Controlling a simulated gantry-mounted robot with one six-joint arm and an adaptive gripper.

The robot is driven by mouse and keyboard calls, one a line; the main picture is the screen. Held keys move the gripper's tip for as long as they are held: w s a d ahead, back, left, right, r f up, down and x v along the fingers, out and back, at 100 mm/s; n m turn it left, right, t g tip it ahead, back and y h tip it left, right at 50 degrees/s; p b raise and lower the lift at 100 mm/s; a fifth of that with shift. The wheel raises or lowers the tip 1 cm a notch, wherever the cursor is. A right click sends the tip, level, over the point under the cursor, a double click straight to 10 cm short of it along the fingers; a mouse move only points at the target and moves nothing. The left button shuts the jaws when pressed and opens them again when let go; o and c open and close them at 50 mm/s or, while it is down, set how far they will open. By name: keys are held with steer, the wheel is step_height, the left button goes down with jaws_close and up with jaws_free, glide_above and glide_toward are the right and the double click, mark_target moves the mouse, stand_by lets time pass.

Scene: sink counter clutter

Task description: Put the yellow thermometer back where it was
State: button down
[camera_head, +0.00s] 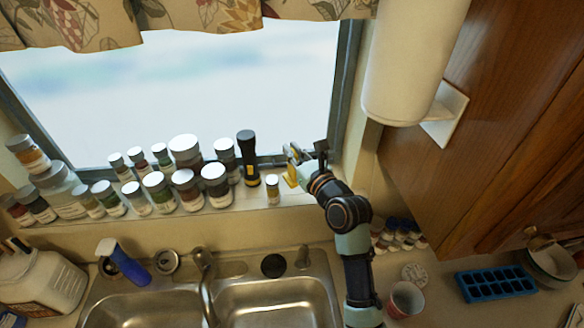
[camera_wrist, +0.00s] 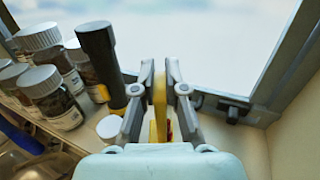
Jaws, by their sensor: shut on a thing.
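The yellow thermometer (camera_wrist: 160,100) is between the two fingers of my gripper (camera_wrist: 160,82) in the wrist view. My gripper is shut on it and covers part of it. In the head view, the yellow thermometer (camera_head: 291,176) shows as a small yellow patch at my gripper (camera_head: 300,155), over the right end of the window sill (camera_head: 295,194). I cannot tell whether its lower end touches the sill.
A black flashlight (camera_head: 247,155) stands just left of my gripper, with a small white-capped bottle (camera_head: 272,190) near it. Several jars (camera_head: 187,188) crowd the sill further left. The window frame (camera_head: 345,95) rises behind and right. The sink (camera_head: 275,300) lies below.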

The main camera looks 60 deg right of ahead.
mark_target(293, 179)
steer(key=shift+f, duration=2)
steer(key=shift+f, duration=0.1)
steer(key=c, duration=1.2)
jaws_free()
steer(key=shift+s+a, duration=0.1)
steer(key=shift+s, duration=0.05)
steer(key=b+v, duration=0.1)
steer(key=v, duration=1)
steer(key=shift+s+a, duration=0.15)
steer(key=shift+s, duration=0.15)
